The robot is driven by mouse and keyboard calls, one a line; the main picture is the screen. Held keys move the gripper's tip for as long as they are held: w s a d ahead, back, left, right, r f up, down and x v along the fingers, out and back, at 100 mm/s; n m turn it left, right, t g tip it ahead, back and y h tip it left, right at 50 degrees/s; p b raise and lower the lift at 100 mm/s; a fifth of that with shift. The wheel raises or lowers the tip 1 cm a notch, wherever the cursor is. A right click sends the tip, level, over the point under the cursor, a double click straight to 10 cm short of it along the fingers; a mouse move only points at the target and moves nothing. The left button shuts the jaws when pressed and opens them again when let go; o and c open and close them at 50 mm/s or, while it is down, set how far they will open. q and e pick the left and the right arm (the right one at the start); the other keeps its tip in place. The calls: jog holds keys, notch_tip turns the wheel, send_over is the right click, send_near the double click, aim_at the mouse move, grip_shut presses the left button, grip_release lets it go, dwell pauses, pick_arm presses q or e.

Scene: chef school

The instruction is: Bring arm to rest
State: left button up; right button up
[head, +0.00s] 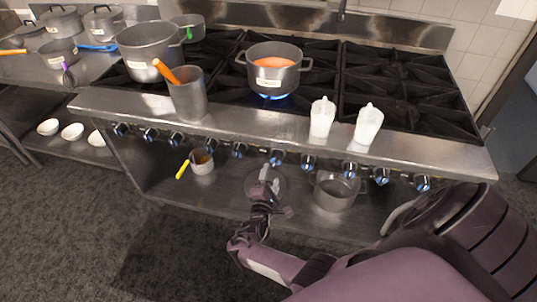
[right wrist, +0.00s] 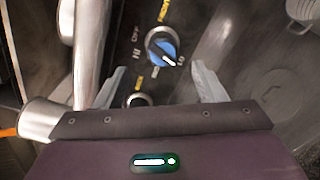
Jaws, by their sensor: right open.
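My right gripper (head: 264,174) is in front of the stove's control panel, just below a blue-capped knob (head: 277,158). In the right wrist view the two fingers (right wrist: 162,85) stand apart and hold nothing. A blue-capped knob (right wrist: 162,46) shows beyond and between the fingertips, with OFF, HI and LO marks around it. Whether a finger touches the knob cannot be told. My right arm reaches in from the lower right of the head view. My left gripper is not in view.
A pot with orange contents (head: 274,68) sits over a blue flame. A steel container (head: 187,94) and two white bottles (head: 322,117) stand along the stove's front ledge. A pot (head: 335,190) and a small cup (head: 202,162) are on the lower shelf. Floor at the left (head: 90,220) is clear.

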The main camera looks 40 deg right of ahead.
jog(key=s+a+f+m+g+y, duration=0.2)
jog(key=s+f+y, duration=0.2)
jog(key=s+f, duration=0.55)
jog(key=s+a+f+m+g+y, duration=0.25)
jog(key=s+f+y, duration=0.2)
jog(key=f, duration=0.95)
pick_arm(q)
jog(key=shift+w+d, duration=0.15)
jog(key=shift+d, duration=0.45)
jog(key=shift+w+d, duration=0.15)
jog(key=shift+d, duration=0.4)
pick_arm(e)
jog(key=s+a+f+m+g+y, duration=0.1)
jog(key=s+a+f+m+g, duration=0.1)
jog(key=s, duration=0.7)
jog(key=s+a+f+m+g+y, duration=0.2)
jog(key=s+a+f, duration=0.1)
jog(key=s, duration=0.6)
jog(key=s+a+f+m+g+y, duration=0.2)
jog(key=s+f, duration=0.3)
jog(key=s, duration=0.4)
jog(key=shift+s+a, duration=0.25)
jog(key=shift+a, duration=0.15)
